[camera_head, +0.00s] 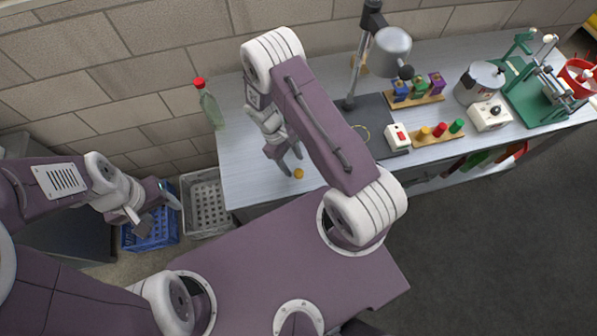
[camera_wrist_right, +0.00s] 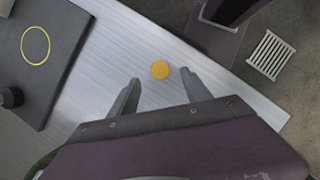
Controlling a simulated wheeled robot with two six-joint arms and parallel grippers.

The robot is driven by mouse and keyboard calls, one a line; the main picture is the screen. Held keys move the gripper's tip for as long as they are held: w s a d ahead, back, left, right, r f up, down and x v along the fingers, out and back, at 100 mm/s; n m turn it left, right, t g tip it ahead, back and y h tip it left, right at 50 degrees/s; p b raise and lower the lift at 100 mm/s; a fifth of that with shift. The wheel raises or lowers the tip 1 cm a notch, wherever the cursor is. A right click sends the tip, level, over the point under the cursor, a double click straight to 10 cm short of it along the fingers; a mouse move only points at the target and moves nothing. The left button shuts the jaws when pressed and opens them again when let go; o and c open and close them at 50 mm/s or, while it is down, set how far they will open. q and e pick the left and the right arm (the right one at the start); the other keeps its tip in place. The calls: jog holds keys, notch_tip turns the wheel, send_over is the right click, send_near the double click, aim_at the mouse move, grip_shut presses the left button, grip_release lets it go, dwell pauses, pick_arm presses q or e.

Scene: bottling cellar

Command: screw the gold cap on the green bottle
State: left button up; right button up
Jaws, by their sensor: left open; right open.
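The small round gold cap (camera_head: 298,173) lies on the pale bench top near its front edge. In the right wrist view the cap (camera_wrist_right: 160,69) appears between the fingertips, with bench around it. My right gripper (camera_head: 291,164) is open and empty, close to the cap; its two fingers (camera_wrist_right: 160,79) point at it. A pale green bottle (camera_head: 210,107) with a red top stands upright at the bench's left end. A dark green edge (camera_wrist_right: 42,164) shows at the lower left of the wrist view; I cannot tell what it is. My left gripper (camera_head: 158,214) is open over the crates.
A dark mat (camera_wrist_right: 45,50) with a yellow ring lies beside the cap. Behind are a lamp (camera_head: 393,45), a rack of coloured blocks (camera_head: 418,95), a wooden strip with coloured caps (camera_head: 440,135) and a green press (camera_head: 540,90). Blue (camera_head: 165,240) and grey (camera_head: 197,178) crates stand on the floor.

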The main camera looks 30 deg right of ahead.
aim_at(299, 172)
jog(key=p+x, duration=0.1)
jog(key=x, duration=0.2)
jog(key=shift+s+d+f, duration=0.15)
jog(key=shift+s+f, duration=0.15)
jog(key=shift+f, duration=0.35)
jog(key=shift+c, duration=0.4)
grip_shut()
